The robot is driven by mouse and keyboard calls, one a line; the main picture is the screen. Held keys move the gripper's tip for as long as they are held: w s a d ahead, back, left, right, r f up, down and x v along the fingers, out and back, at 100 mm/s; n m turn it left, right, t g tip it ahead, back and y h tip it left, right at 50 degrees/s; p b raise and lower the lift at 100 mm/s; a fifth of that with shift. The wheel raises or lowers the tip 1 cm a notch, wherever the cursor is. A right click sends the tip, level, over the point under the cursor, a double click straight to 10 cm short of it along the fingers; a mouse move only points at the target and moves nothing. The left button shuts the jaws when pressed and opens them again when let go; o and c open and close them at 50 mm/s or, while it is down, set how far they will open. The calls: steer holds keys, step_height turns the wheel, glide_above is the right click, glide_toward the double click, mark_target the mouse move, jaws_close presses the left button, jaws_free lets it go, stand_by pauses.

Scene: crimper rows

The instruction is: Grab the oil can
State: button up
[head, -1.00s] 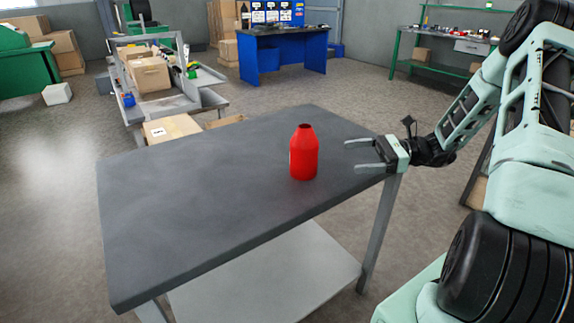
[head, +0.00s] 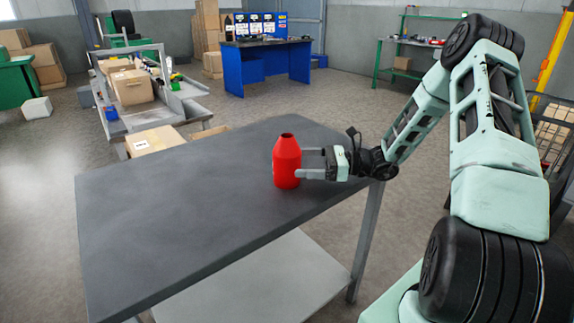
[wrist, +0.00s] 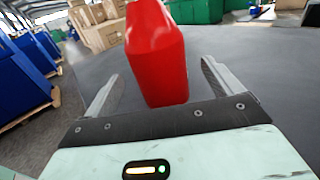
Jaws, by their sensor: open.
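The red oil can (head: 287,163) stands upright on the dark grey table (head: 180,210), near its far right part. My gripper (head: 310,163) is open and level with the can, coming from the right, with its fingertips at the can's right side. In the wrist view the can (wrist: 156,55) stands between the two spread fingers of my gripper (wrist: 160,85), with a gap showing on each side. The can's top is cut off in the wrist view.
The table top around the can is clear. A lower grey shelf (head: 255,280) lies under it. A cardboard box (head: 153,140) is behind the table, and a blue workbench (head: 265,62) stands farther back.

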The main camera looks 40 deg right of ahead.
mark_target(287, 161)
steer(key=x, duration=0.5)
steer(key=shift+a, duration=0.1)
steer(key=shift+s, duration=0.1)
steer(key=shift+c, duration=0.3)
steer(key=c, duration=1.1)
steer(key=shift+r, duration=0.1)
